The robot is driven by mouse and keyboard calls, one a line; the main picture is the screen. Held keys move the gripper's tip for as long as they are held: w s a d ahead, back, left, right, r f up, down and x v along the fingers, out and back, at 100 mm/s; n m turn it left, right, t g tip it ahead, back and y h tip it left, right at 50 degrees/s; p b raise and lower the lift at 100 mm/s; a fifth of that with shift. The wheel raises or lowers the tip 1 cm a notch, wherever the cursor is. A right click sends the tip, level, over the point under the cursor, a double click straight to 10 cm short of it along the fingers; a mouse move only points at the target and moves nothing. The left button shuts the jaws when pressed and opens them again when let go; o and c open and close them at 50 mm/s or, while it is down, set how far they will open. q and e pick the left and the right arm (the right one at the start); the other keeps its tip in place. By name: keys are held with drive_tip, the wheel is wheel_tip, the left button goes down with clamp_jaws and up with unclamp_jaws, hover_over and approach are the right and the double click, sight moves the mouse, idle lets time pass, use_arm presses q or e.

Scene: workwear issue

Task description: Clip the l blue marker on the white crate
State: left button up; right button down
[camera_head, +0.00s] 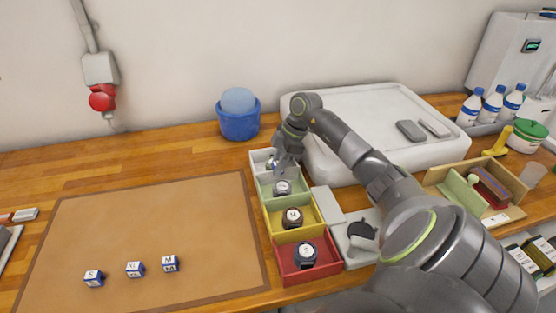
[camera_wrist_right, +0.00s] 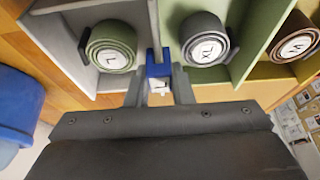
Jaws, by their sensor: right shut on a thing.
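My right gripper (camera_head: 274,164) is at the white crate (camera_head: 257,158), the farthest in the row. In the right wrist view its fingers (camera_wrist_right: 159,88) are shut on a small blue marker (camera_wrist_right: 158,66) with a white label. The letter cannot be read. The marker is at the wall between the white crate (camera_wrist_right: 62,38) and the green crate; I cannot tell whether it sits on the rim. A green roll (camera_wrist_right: 111,47) lies in the white crate. Three other blue markers, S (camera_head: 94,278), XL (camera_head: 135,270) and M (camera_head: 170,264), stand on the brown mat. My left gripper is not in view.
Green (camera_head: 267,187), yellow (camera_head: 317,210) and red (camera_head: 284,277) crates, each with a roll, continue toward me. A blue tub (camera_head: 238,124) stands behind left and a large white tray (camera_head: 340,110) behind right. Most of the mat (camera_head: 150,215) is clear.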

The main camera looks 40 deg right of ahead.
drive_tip(key=shift+f, duration=0.3)
drive_tip(key=c, duration=0.8)
unclamp_jaws()
drive_tip(key=shift+r, duration=0.1)
drive_tip(key=shift+r+p, duration=3.15)
drive_tip(key=shift+r, duration=0.35)
drive_tip(key=shift+f, duration=0.1)
